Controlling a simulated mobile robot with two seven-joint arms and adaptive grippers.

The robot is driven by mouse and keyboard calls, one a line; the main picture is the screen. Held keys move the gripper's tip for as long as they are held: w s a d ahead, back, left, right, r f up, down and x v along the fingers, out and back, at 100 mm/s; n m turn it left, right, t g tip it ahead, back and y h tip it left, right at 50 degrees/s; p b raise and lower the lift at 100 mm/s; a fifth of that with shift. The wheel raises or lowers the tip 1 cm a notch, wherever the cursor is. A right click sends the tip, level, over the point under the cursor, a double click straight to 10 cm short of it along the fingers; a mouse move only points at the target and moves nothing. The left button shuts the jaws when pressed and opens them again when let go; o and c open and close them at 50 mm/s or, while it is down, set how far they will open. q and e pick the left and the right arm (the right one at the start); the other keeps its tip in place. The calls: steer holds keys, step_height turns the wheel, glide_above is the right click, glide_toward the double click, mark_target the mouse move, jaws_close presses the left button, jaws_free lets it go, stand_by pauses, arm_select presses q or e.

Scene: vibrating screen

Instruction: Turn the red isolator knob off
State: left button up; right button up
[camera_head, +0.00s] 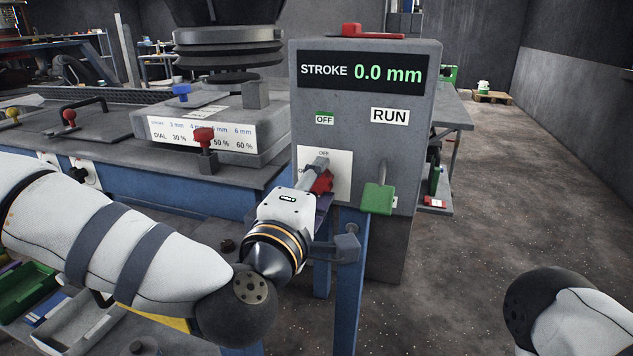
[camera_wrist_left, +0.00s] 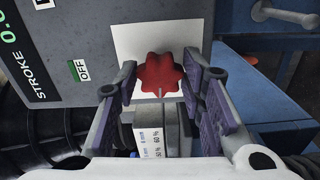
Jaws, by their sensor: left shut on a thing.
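The red isolator knob (camera_head: 323,183) sits on a white plate (camera_head: 339,165) on the front of the grey control box (camera_head: 300,130). The plate has a small OFF mark above the knob. My left gripper (camera_head: 317,174) reaches the knob from the front and is shut on it, partly hiding it in the head view. In the left wrist view the lobed red knob (camera_wrist_left: 160,74) shows between the two purple-padded fingers of the left gripper (camera_wrist_left: 161,82). My right arm shows at the lower right, but its gripper is out of view.
The box display (camera_head: 362,71) reads STROKE 0.0 mm, with OFF and RUN labels below. A green paddle (camera_head: 378,197) is just right of the knob plate. A red part (camera_head: 365,31) tops the box. The blue-framed machine (camera_head: 190,187) stands left; floor at right is open.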

arm_select(q)
steer(key=m+p, duration=0.4)
steer(key=m, duration=0.6)
steer(key=shift+r+p, duration=0.15)
steer(key=shift+p, duration=0.15)
steer(key=m, duration=0.7)
arm_select(e)
steer(key=w+r+t, duration=0.2)
steer(key=w+r, duration=0.4)
steer(key=shift+t, duration=0.3)
steer(key=shift+w, duration=0.1)
arm_select(q)
steer(key=o, duration=1.1)
